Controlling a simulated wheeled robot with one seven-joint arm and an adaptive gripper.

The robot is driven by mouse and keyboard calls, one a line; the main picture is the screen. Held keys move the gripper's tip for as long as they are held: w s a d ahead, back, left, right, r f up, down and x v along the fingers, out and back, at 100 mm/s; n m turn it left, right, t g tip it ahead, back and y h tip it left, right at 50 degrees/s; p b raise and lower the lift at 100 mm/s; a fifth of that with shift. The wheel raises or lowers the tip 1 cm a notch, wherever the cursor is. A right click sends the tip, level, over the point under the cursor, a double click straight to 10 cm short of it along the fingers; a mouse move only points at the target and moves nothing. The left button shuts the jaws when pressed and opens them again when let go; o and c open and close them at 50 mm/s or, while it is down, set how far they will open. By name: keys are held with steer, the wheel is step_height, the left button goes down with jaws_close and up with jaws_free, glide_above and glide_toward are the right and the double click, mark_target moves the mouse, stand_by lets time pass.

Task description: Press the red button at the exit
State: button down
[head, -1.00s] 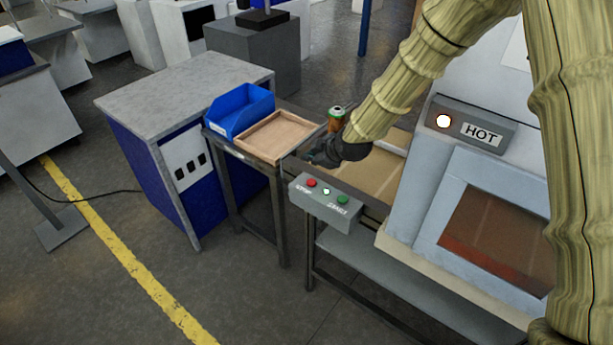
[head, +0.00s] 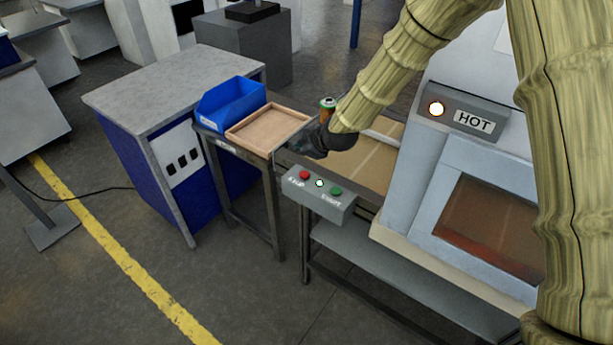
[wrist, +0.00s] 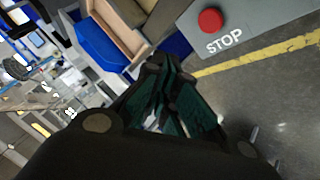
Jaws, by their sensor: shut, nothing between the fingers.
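The red button (head: 304,175) sits on a grey control box at the near edge of the conveyor's exit end. The box (head: 318,196) also carries a small lit white lamp and a green button (head: 336,191). In the wrist view the red button (wrist: 210,21) shows large, with the word STOP below it. My gripper (head: 290,148) is just above and behind the box in the head view, apart from the button. In the wrist view my gripper (wrist: 158,65) is shut and empty, with the button up and to the right of the fingertips.
A wooden tray (head: 231,132) and a blue bin (head: 228,103) stand left of the conveyor (head: 368,160). A cartridge (head: 327,104) stands behind my gripper. The machine marked HOT (head: 474,121) is at the right. A yellow floor line (head: 120,259) runs at the left.

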mark_target(302, 175)
steer(key=shift+f+b, duration=1.6)
steer(key=shift+f, duration=1.7)
steer(key=shift+f, duration=0.15)
steer(key=shift+w+f+b, duration=0.1)
steer(key=shift+f+b, duration=0.15)
steer(key=shift+b, duration=0.05)
steer(key=shift+f+b, duration=0.3)
steer(key=shift+f, duration=0.15)
steer(key=shift+r, duration=0.2)
steer(key=shift+r+p, duration=0.4)
steer(key=shift+r, duration=0.3)
steer(key=shift+r+p, duration=1.25)
steer(key=shift+r, duration=1.25)
